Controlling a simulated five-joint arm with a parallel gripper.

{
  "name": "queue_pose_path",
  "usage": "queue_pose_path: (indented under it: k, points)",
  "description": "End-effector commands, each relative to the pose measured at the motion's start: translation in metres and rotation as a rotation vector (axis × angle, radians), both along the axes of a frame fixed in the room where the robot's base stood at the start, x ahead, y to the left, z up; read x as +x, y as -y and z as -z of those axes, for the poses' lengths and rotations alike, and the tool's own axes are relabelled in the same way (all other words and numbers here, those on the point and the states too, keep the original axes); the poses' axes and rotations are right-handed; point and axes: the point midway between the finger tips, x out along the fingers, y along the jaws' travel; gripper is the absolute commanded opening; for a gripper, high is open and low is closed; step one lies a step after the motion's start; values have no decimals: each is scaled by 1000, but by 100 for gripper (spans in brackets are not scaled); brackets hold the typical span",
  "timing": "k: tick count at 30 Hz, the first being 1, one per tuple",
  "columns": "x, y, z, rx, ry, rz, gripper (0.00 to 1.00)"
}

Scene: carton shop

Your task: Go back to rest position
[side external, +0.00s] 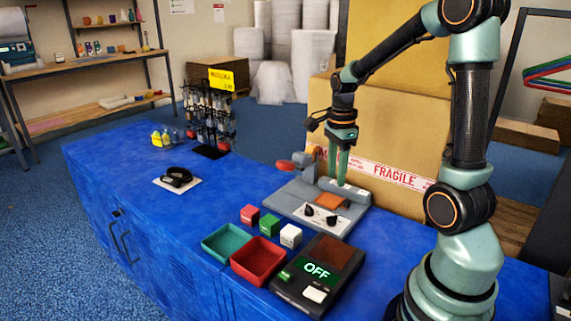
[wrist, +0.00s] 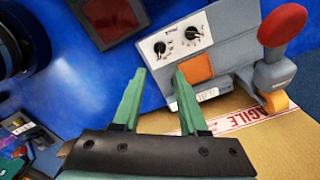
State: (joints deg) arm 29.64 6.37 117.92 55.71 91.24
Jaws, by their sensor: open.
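My gripper (side external: 342,168) points down over the grey machine with two black knobs, near its grey roller-like bar. In the wrist view my gripper (wrist: 156,98) shows two green fingers spread apart with nothing between them. The grey machine (wrist: 215,50) lies just beyond the fingertips, with its orange-brown panel and its red-knobbed lever (wrist: 282,25). In the side view the machine (side external: 292,197) sits on the blue bench top. I cannot tell whether a fingertip touches it.
A dark device reading OFF (side external: 318,272) sits at front. A large FRAGILE carton (side external: 400,135) stands behind.

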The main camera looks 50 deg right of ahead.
Motion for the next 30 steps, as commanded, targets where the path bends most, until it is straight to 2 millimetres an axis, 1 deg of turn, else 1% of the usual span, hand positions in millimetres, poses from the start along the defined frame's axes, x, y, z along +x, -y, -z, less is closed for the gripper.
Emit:
queue_pose_path:
  k: [2,4,5,7,11,12,14,15,18,21,25,27,30]
  points:
    - [1,-2,-2,-3,5,-23,42]
    - [2,-9,-8,-13,21,-93,42]
    - [4,-14,-11,-19,32,-142,42]
    - [6,-28,-23,-42,63,-296,42]
    - [7,-64,-47,-109,134,-686,42]
    - [6,-76,-54,-135,155,-814,42]
    - [4,-92,-63,-177,184,-1001,42]
    - [2,-103,-69,-207,202,-1127,42]
    - [-5,-129,-81,-290,241,-1430,42]
    - [-12,-150,-89,-373,269,-1689,42]
    - [-20,-167,-95,-462,289,-1924,42]
    - [-22,-173,-96,-494,293,-2000,42]
    - [-24,-176,-97,-515,294,-2054,42]
